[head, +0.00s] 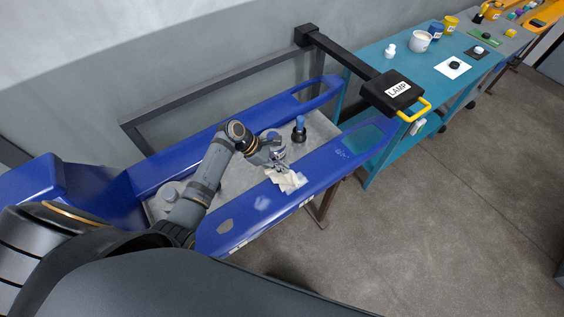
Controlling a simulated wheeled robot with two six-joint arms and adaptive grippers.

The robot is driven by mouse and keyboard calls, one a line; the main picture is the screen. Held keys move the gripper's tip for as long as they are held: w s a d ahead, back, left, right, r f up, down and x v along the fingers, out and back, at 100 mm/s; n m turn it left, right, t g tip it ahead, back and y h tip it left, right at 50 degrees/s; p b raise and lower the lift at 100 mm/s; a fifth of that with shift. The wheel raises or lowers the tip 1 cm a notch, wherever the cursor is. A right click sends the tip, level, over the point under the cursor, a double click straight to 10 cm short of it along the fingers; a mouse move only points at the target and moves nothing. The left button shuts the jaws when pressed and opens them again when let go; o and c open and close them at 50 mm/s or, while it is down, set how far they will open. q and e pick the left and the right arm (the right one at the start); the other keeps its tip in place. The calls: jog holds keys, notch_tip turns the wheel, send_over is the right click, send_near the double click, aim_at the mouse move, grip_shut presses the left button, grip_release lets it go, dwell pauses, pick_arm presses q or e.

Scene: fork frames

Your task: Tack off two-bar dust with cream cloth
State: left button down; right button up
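A cream cloth (289,181) lies bunched on the top face of the near blue fork (322,165). My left gripper (282,168) reaches down from the left and has its fingertips at the cloth's upper edge, seemingly pinching it. A pale, dusty-looking patch (262,203) lies on the fork just left of the cloth. A greyish patch (224,227) is farther left. A teal patch (362,138) with small pale marks (342,154) beside it is toward the fork's right end. I cannot make out two bars at any patch. My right gripper is out of view.
A blue-topped dark bottle (299,129) stands on the grey surface between the forks. A teal bench (392,60) behind holds a white pot (420,42) and small items. Floor at right is clear.

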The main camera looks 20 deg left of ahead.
pick_arm(q)
notch_tip(320, 180, down, 9)
jog(key=b, duration=0.4)
jog(key=c, duration=1.7)
grip_release()
jog(key=o, duration=1.2)
jog(key=shift+f, duration=0.1)
